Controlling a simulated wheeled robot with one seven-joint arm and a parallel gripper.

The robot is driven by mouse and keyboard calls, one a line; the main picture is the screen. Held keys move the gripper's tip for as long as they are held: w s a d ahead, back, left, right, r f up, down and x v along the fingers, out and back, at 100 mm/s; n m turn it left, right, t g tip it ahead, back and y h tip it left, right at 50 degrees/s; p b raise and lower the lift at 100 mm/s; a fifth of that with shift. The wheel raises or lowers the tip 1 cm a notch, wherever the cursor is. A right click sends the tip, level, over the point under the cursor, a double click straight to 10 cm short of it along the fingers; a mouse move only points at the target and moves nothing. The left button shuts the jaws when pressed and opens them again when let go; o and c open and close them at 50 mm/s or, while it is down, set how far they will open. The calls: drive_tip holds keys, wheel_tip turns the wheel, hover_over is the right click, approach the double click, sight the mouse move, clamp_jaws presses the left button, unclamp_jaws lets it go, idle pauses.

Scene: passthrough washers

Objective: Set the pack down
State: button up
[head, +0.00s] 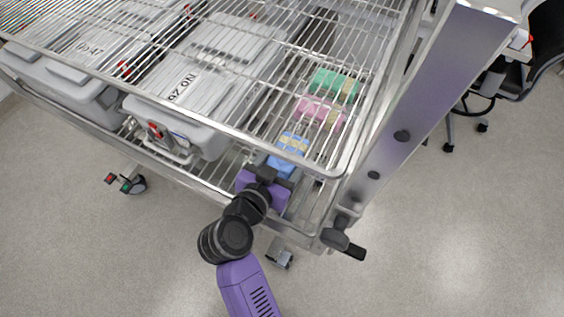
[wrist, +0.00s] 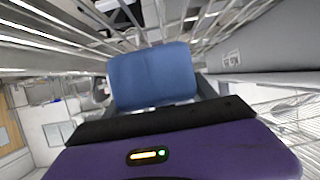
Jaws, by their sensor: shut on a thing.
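The blue pack (head: 287,154) has a pale yellow band and lies at the front right of the rack's lower shelf, seen through the wire shelf above. My gripper (head: 268,178) reaches in under the upper shelf and is shut on the blue pack's near end. In the wrist view the blue pack (wrist: 153,77) fills the middle, just beyond the gripper's dark front edge. The fingertips are mostly hidden. I cannot tell whether the pack touches the shelf below.
A pink pack (head: 320,112) and a green pack (head: 335,86) lie behind the blue one. Grey lidded bins (head: 185,105) stand to the left. The wire upper shelf (head: 240,135) is close above my gripper, and a metal post (head: 420,110) stands to the right.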

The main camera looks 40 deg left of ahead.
sight(284, 168)
wheel_tip(284, 168, down, 4)
drive_tip(key=shift+f+b, duration=0.1)
drive_tip(key=shift+b, duration=0.2)
drive_tip(key=o, duration=1.7)
drive_tip(key=shift+c, duration=0.2)
drive_tip(key=v, duration=1.2)
drive_tip(key=shift+s, duration=0.1)
